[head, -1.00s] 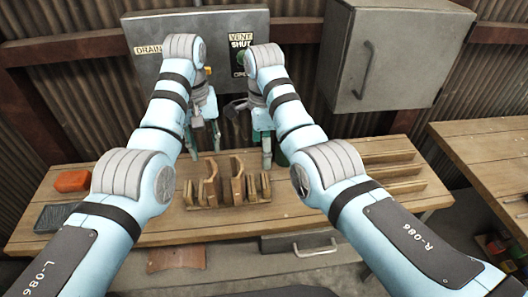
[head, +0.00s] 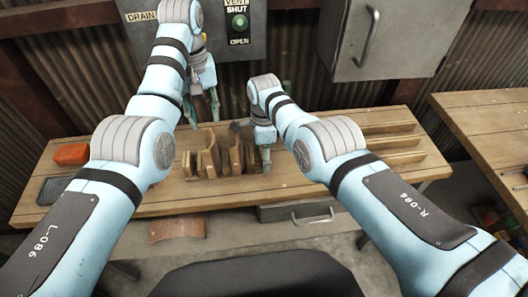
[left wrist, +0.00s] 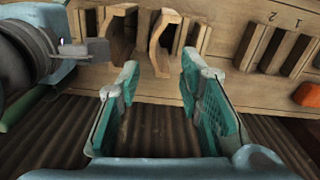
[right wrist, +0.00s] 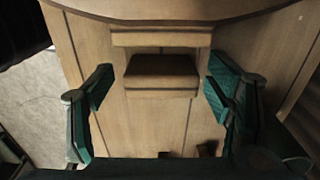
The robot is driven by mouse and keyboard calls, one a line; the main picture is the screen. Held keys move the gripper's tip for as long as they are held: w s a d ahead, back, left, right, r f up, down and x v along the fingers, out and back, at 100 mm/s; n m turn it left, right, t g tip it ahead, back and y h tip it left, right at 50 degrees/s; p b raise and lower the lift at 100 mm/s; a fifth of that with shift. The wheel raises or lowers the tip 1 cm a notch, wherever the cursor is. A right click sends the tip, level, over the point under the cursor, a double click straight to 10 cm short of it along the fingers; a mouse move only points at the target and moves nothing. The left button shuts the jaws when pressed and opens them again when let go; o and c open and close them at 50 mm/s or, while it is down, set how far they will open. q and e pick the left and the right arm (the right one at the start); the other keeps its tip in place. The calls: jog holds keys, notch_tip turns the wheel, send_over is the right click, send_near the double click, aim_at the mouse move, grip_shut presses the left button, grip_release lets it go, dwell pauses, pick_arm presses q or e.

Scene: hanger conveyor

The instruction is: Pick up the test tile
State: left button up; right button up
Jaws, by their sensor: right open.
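I cannot tell for sure which thing is the test tile. In the right wrist view a dark brown flat block (right wrist: 162,72) in a light wooden holder lies between the fingers of my right gripper (right wrist: 160,88), which is open and apart from it. In the head view my right gripper (head: 266,160) is low over the bench, just right of the curved wooden uprights (head: 208,155). My left gripper (head: 203,112) is open and empty, behind and above the bench. In the left wrist view its fingers (left wrist: 160,72) are spread below the uprights.
The wooden bench (head: 310,185) has slotted rails (head: 395,145) at right. An orange block (head: 72,154) and a dark tray (head: 52,190) sit at left. A reddish-brown curved piece (head: 178,228) shows at the front edge. A grey cabinet (head: 385,40) is behind.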

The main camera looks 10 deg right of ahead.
aim_at(211, 149)
jog(key=c, duration=1.3)
pick_arm(q)
jog(key=shift+o, duration=1.2)
jog(key=o, duration=0.3)
jog(key=shift+f+n, duration=0.1)
jog(key=shift+n, duration=0.4)
jog(key=o, duration=0.3)
jog(key=shift+n, duration=1)
jog(key=o, duration=0.7)
jog(key=n, duration=0.7)
jog(key=shift+d+f, duration=0.15)
jog(key=shift+f, duration=0.05)
jog(key=n, duration=0.3)
jog(key=f+n, duration=0.1)
jog(key=n, duration=0.2)
jog(key=f, duration=1.1)
jog(key=shift+a, duration=0.25)
jog(key=shift+c, duration=0.3)
